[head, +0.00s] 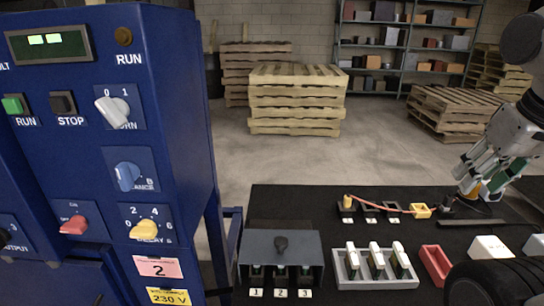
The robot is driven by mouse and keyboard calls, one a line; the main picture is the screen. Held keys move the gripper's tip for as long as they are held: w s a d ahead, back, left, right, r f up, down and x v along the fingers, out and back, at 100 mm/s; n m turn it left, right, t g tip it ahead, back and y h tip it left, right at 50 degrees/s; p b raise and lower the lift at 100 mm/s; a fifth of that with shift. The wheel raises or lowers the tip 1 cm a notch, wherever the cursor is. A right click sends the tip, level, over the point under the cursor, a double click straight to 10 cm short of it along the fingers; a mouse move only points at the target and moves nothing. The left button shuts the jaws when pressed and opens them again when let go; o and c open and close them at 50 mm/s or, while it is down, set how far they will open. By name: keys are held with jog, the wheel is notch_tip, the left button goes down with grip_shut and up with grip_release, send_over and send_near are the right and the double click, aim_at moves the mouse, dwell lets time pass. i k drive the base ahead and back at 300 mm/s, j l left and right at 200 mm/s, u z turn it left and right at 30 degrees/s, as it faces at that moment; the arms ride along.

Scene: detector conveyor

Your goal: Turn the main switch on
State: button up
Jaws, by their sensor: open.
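A blue control cabinet (180,60) stands at the left. A red rotary knob (74,225) sits on its lower left, on a small plate with ON at the top and what looks like OFF at the left; its handle lies roughly sideways. I cannot read a label naming it the main switch. A white knob (113,111) marked 0 and 1 sits higher up, its handle tilted toward the upper left. My gripper (474,182) is open at the far right, over the back of the black table, well away from the cabinet. Nothing shows clearly between its fingers.
The cabinet also has a blue knob (127,175), a yellow knob (145,229), a green button (13,105) and a black button (63,103). The black table (300,205) holds a grey box (255,246), a fuse tray (375,284) and a red bin (435,265). Pallets (296,98) stand behind open floor.

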aim_at(77, 224)
jog(key=k+j+u, duration=0.1)
jog(key=u, duration=0.4)
jog(key=k+j+u, duration=0.1)
jog(key=u, duration=0.4)
jog(key=j+u, duration=0.25)
jog(key=u, duration=0.2)
jog(key=k, duration=0.05)
